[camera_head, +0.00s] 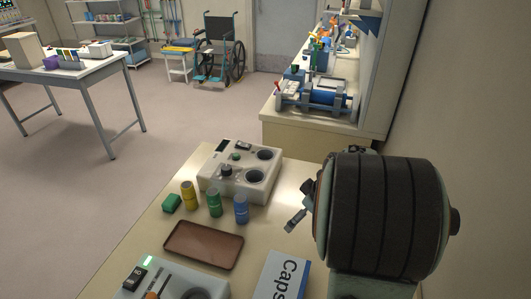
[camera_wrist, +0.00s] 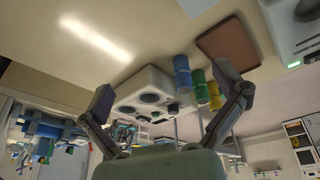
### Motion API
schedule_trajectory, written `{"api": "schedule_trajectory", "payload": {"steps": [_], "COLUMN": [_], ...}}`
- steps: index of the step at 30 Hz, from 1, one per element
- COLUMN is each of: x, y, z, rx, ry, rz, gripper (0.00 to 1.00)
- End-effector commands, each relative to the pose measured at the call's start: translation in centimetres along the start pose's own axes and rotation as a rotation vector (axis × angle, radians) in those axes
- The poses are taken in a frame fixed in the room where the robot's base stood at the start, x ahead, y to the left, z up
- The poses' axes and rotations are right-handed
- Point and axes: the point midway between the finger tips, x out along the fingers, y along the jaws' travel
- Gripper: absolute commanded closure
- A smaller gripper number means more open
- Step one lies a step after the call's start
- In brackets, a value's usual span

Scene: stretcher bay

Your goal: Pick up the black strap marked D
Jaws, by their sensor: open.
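I cannot make out a black strap marked D in either view. My gripper (camera_wrist: 166,84) is open and empty in the wrist view, its two dark fingers spread wide to either side. Between and beyond the fingers is a white device (camera_wrist: 155,92) with round dark wells. In the head view, one finger of my gripper (camera_head: 297,220) shows at the right of the worktable (camera_head: 150,239). My own arm hides the rest of it and the table's right part. The same white device (camera_head: 213,185) stands at the table's back.
A brown tray (camera_head: 204,246) lies nearer. A lettered box (camera_head: 283,277) and another white device (camera_head: 158,271) are at the front. A loaded counter (camera_head: 290,131) stands behind.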

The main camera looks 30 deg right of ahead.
Motion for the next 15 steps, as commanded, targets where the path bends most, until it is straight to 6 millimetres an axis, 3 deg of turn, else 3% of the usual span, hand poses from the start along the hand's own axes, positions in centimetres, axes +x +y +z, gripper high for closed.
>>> {"api": "schedule_trajectory", "payload": {"steps": [1,3,7,10,15], "x": [2.0,4.0,6.3,7.2,8.7], "y": [2.8,5.3,7.1,6.9,6.8], "z": [3.0,6.9,13.6,16.5,17.9], "rx": [0.065,0.144,0.259,0.309,0.333], "ry": [-0.066,-0.146,-0.282,-0.337,-0.349], "rz": [0.015,0.027,0.015,-0.005,-0.011], "gripper": [0.04,0.04,0.04,0.04,0.04]}}
